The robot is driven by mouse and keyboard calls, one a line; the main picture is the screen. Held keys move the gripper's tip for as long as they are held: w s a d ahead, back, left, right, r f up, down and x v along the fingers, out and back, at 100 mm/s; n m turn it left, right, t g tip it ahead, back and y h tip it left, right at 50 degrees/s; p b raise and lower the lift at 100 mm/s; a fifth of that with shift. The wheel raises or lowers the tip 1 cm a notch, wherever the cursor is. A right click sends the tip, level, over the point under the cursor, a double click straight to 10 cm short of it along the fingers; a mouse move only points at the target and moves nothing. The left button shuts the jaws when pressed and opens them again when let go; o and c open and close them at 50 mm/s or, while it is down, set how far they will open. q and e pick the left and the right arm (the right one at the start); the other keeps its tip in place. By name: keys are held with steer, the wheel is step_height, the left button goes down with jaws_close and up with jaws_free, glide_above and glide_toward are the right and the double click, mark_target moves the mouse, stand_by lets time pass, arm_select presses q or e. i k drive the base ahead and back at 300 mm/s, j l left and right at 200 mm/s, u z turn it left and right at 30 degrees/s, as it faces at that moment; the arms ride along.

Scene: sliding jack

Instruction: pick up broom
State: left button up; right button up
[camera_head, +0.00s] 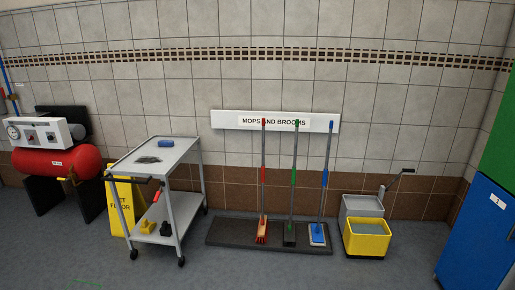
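Three long-handled tools stand upright on a dark floor tray (222,235), leaning toward a white wall board (225,119) that reads "MOPS AND BROOMS". The left one is a broom (262,232) with a red and grey handle and a red-orange bristle head. The middle one is a tool with a green grip (294,178) and a dark head. The right one is a mop (318,236) with a blue grip and a flat blue and white head. Neither of my grippers is in view.
A grey wheeled cart (187,205) stands left of the tray, with a yellow wet floor sign (120,208) beside it. A red compressor tank (58,162) is farther left. A yellow mop bucket (367,240) stands right of the tray. Blue cabinet (475,240) at far right. Floor in front looks clear.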

mark_target(262, 231)
steer(key=i, duration=1.1)
steer(key=i+u, duration=0.1)
steer(key=i, duration=1)
steer(key=i+l, duration=0.2)
steer(key=i, duration=0.85)
steer(key=i+u, duration=0.25)
steer(key=i, duration=0.2)
steer(key=i+l+u, duration=0.3)
steer(key=i, duration=0.15)
steer(key=j, duration=0.1)
